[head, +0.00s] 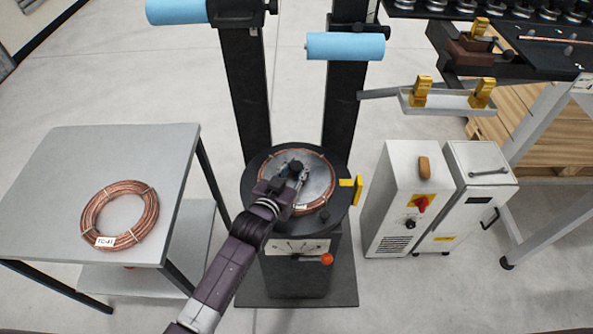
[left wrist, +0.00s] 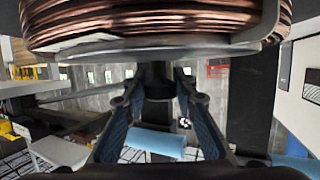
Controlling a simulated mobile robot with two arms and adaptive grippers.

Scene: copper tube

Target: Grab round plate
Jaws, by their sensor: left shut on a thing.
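The round plate (head: 320,175) is a grey metal disc lying level on the black turntable machine, inside or on a copper coil (head: 279,158). A black knob (head: 296,166) stands at its middle. My left gripper (head: 294,176) is over the plate, shut on this knob. In the left wrist view the picture looks upside down: the plate's rim (left wrist: 150,50) and the copper coil (left wrist: 150,22) fill the top. There the fingers of my left gripper (left wrist: 158,85) lie on both sides of the dark centre post. My right gripper is not in view.
A grey table (head: 60,170) at left holds another tagged copper coil (head: 118,242). Two black columns with blue rollers (head: 345,46) stand behind the turntable. A yellow bracket (head: 357,189) and white cabinets (head: 403,195) are at right. Floor shows between table and machine.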

